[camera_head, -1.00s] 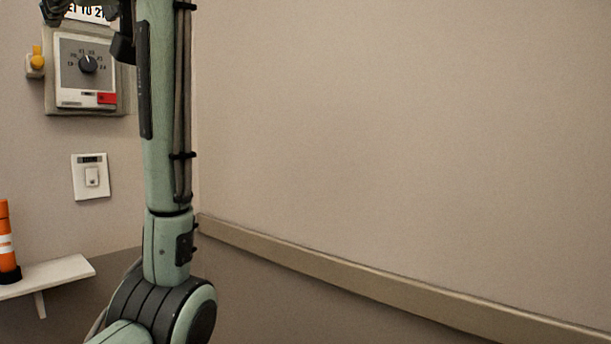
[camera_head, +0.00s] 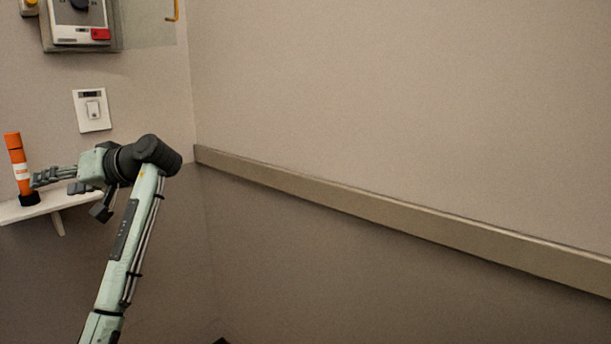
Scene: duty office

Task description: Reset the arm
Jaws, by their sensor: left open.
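My left arm comes up from the bottom left, bends at a dark joint and reaches back to the left. My left gripper (camera_head: 54,182) points left, open, with nothing seen between its fingers. It is in front of the small white shelf (camera_head: 72,199), close to the orange cylinder (camera_head: 18,162) with white bands and a dark base that stands there. I cannot tell whether the fingertips touch the cylinder. My right gripper is not in view.
A control box (camera_head: 80,22) with a dial and red label is on the wall at top left, cut by the frame. A white switch plate (camera_head: 92,110) is below it. A beige rail (camera_head: 390,207) runs along the bare right wall.

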